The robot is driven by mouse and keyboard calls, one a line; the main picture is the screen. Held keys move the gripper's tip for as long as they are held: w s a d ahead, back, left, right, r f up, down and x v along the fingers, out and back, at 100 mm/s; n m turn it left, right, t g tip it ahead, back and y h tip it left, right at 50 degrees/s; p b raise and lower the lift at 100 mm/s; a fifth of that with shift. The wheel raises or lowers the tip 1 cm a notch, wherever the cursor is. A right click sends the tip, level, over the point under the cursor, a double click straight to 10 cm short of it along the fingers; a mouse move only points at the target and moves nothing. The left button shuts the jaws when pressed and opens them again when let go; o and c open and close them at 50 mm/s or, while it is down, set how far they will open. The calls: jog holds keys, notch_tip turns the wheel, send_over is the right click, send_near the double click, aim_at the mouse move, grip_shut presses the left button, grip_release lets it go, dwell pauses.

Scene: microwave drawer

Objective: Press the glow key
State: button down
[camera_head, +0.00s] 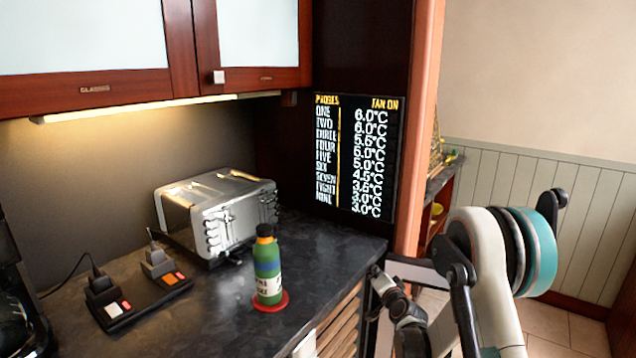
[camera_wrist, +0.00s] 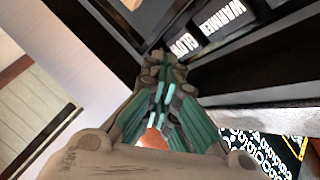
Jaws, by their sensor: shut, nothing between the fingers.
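The glow key (camera_wrist: 184,46) is a dark key with pale lettering, seen in the wrist view at upper centre. A second key marked warmer (camera_wrist: 221,19) sits beside it, up and to the right. My gripper (camera_wrist: 161,54) is shut and empty, its tips just left of the glow key. I cannot tell whether the tips touch it. The keys do not show in the head view, where my arm reaches down at the right beside the counter's end.
The dark counter (camera_head: 215,318) holds a silver toaster (camera_head: 232,222), a green bottle (camera_head: 267,268) on a red coaster (camera_head: 272,306), and a power strip with plugs (camera_head: 140,305). A lettered temperature board (camera_head: 357,155) stands behind. Floor (camera_head: 548,335) shows at right.

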jog(key=shift+s+d, duration=0.9)
jog(key=shift+d, duration=0.3)
jog(key=shift+s+d, duration=0.85)
jog(key=shift+d, duration=0.35)
jog(key=s+a+r+n+g, duration=0.2)
jog(key=s+a+r+n, duration=0.1)
jog(key=s+r, duration=0.55)
jog(key=s+a+r+n+g, duration=0.2)
jog(key=s+r+n, duration=0.1)
jog(key=s+r, duration=0.6)
jog(key=s+d+n+g+h, duration=0.2)
jog(key=s+n+g, duration=0.1)
jog(key=s, duration=2.5)
jog(key=shift+d+n+g+h, duration=0.2)
jog(key=shift+n+g+h, duration=0.1)
jog(key=shift+g, duration=0.3)
jog(key=shift+a+f, duration=0.1)
